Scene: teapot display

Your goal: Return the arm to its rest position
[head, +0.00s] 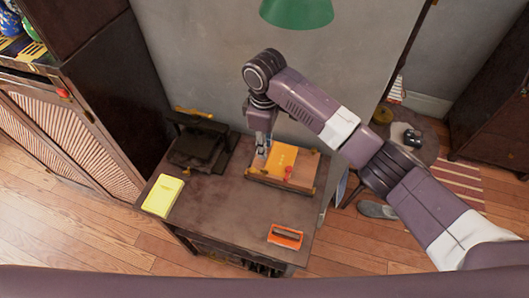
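My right arm comes in from the right and reaches out over the back of a small dark table (220,203). My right gripper (263,150) points down at the left end of a wooden tray or box (305,178) with a yellow-orange sheet on it. Its fingers are small and partly dark, so their opening is unclear, and I cannot tell whether they touch anything. My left gripper is not in view. No teapot can be made out for certain on the table.
A yellow pad (163,195) lies at the table's left edge. An orange item (285,236) lies near the front right. A dark device (200,148) stands at the back left. A green lampshade (297,12) hangs above. A cabinet (70,130) stands left. The table's middle is clear.

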